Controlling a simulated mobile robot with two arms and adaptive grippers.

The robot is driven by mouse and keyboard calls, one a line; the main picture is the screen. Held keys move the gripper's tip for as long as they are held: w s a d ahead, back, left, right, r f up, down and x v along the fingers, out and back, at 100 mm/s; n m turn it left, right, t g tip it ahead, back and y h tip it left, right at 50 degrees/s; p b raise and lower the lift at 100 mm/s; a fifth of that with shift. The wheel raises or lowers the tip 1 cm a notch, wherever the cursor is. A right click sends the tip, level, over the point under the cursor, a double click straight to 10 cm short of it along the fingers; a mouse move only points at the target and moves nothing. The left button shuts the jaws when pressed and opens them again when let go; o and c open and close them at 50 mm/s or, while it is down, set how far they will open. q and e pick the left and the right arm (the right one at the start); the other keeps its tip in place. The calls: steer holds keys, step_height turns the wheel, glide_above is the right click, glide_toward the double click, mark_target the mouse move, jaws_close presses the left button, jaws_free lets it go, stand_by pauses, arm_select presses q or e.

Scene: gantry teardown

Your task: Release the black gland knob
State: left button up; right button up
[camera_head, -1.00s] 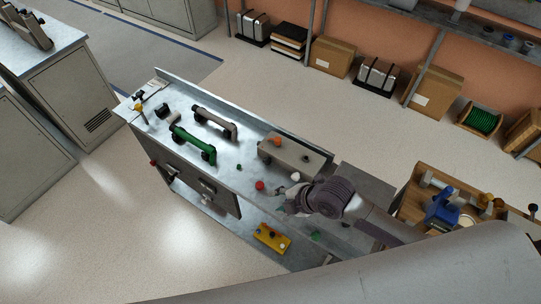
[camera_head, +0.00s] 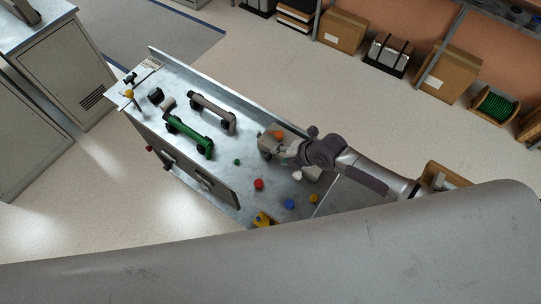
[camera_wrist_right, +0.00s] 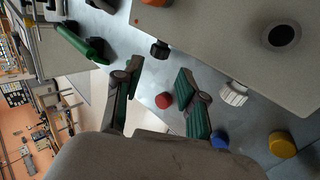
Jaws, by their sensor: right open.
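A small black knob (camera_wrist_right: 160,49) sticks out from the side of a beige box (camera_wrist_right: 213,40) in the right wrist view. I take it for the gland knob. My right gripper (camera_wrist_right: 158,82) is open, its fingers apart and empty. The knob lies ahead of the fingertips, apart from them. In the head view my right gripper (camera_head: 287,156) is at the front side of the beige box (camera_head: 266,142) and covers part of it. I cannot make out the black knob there. My left gripper is not in view.
A white knob (camera_wrist_right: 234,93) is to the right of my fingers. Red (camera_head: 258,184), blue (camera_head: 289,203) and yellow (camera_head: 313,198) knobs stand on the metal bench (camera_head: 220,170). A green handle (camera_head: 189,137) and a grey handle (camera_head: 212,113) lie farther left.

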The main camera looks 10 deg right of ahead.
mark_target(270, 156)
steer(key=b+x, duration=0.1)
steer(key=x, duration=0.1)
steer(key=b+x, duration=0.1)
steer(key=x, duration=0.1)
steer(key=b+x, duration=0.1)
steer(key=x, duration=0.1)
steer(key=shift+w+d+f+b, duration=0.1)
steer(key=shift+d+f+b, duration=0.1)
steer(key=shift+d+b, duration=0.1)
steer(key=shift+w+a+f+b, duration=0.25)
steer(key=shift+a+f+b, duration=0.25)
steer(key=shift+b, duration=0.15)
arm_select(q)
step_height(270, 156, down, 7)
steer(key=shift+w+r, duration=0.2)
arm_select(e)
steer(key=shift+w, duration=0.15)
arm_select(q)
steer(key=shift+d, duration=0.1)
arm_select(e)
steer(key=shift+c, duration=0.2)
jaws_close()
